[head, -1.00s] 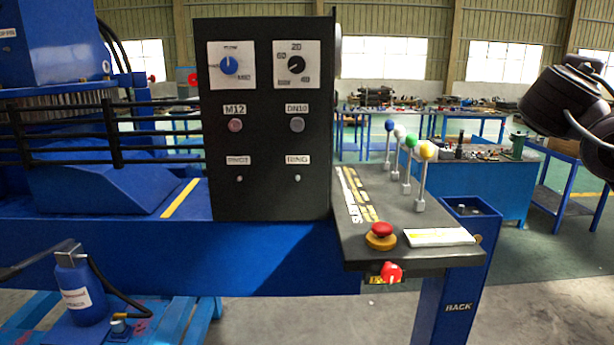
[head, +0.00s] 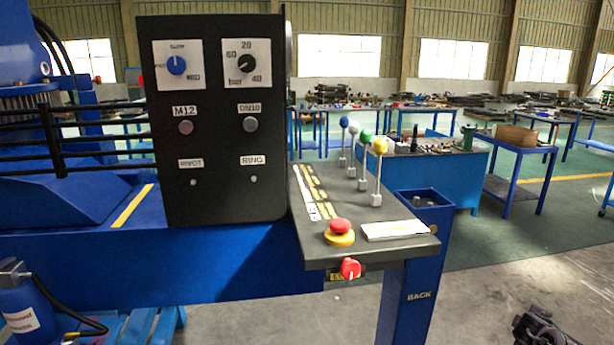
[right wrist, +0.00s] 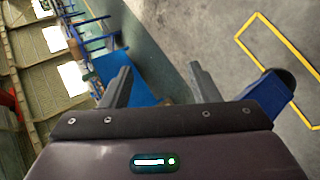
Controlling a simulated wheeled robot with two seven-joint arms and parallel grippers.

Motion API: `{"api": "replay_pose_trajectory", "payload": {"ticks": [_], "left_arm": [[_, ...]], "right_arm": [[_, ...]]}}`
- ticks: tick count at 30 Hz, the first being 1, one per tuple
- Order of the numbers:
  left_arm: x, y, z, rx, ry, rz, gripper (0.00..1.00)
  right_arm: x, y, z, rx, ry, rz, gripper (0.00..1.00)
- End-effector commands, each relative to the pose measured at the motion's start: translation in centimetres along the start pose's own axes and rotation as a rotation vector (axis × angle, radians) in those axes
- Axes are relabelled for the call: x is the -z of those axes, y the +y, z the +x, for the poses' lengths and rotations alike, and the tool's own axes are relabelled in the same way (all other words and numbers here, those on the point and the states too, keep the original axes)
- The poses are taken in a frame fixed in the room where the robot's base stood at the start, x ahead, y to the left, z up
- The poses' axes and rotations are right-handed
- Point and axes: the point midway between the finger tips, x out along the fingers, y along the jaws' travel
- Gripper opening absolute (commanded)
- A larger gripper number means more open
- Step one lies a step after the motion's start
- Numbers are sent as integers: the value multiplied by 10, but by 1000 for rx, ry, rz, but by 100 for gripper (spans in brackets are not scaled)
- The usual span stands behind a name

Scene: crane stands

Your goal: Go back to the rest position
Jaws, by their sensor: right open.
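My right gripper (right wrist: 158,80) is open in the right wrist view, its two grey fingers apart with nothing between them. In the head view a dark part of my right arm (head: 542,328) shows at the bottom right, apart from the control console. My left gripper is out of view. The sloped console (head: 385,254) carries levers with blue, white, green and yellow knobs (head: 380,146). A red emergency button (head: 340,226) and a red switch (head: 350,268) are at its front.
A black control panel (head: 215,120) stands left of the console on a blue machine frame (head: 240,262). A blue bottle (head: 28,310) is at the lower left. Blue workbenches (head: 440,180) stand behind. The floor (head: 530,265) to the right is open.

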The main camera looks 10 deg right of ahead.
Motion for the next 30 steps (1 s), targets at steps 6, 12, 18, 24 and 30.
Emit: {"api": "replay_pose_trajectory", "payload": {"ticks": [6, 12, 18, 24, 30], "left_arm": [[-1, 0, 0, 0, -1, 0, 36], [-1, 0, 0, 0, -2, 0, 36], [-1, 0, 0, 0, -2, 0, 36], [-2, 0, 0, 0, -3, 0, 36], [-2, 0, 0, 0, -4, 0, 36]], "right_arm": [[-141, -97, 46, 82, -100, -22, 55], [-272, -157, 51, 128, -179, -50, 55], [-386, -191, 33, 159, -246, -85, 55], [-387, -290, 14, 269, -234, -23, 55], [-350, -419, -24, 421, -211, 68, 55]]}}
